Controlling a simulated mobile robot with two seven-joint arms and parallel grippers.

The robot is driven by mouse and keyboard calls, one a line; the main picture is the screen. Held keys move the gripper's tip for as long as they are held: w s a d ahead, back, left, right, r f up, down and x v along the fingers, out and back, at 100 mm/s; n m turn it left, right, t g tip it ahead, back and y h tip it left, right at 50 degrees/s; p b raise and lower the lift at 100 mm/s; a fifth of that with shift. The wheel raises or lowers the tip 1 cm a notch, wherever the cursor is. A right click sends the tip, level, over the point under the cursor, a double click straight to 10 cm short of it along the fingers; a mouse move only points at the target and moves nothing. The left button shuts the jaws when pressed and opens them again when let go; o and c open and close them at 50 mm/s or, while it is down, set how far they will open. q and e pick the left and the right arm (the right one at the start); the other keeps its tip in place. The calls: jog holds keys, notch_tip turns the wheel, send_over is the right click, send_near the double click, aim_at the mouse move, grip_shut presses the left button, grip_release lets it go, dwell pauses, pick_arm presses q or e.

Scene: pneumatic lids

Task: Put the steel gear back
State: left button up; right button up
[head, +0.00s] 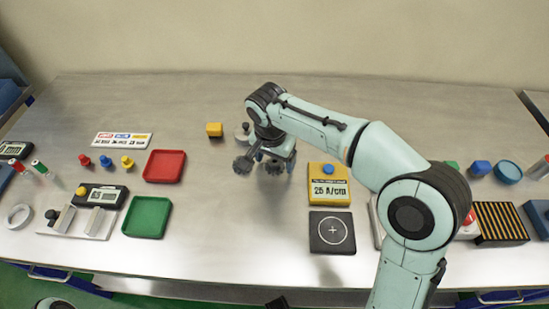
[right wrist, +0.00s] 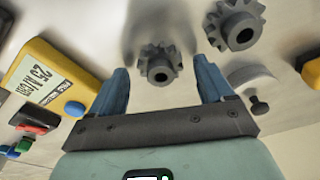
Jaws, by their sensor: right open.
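Two dark grey toothed gears lie on the steel table. One gear (right wrist: 160,66) shows between the fingers of my right gripper (right wrist: 163,72) in the right wrist view; contact with the fingers is not visible. The other gear (right wrist: 235,26) lies beside it, outside the fingers, and shows in the head view (head: 242,165) left of the gripper. I cannot tell by look which one is the steel gear. My right gripper (head: 273,160) is open, low over the table, and partly hides the gear under it in the head view. My left gripper is not in view.
A grey knobbed disc (right wrist: 250,78) and a yellow block (head: 214,130) are close behind the gears. A yellow device reading "25 A/cm" (head: 329,190) and a black pad with a circle (head: 332,233) stand right. Red (head: 165,166) and green (head: 147,217) trays lie left.

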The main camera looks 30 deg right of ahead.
aim_at(271, 171)
notch_tip(271, 171, up, 12)
jog(key=s+a+p, duration=0.1)
jog(key=p, duration=0.1)
jog(key=shift+a+p, duration=0.25)
jog(key=shift+p, duration=0.05)
dwell(0.3)
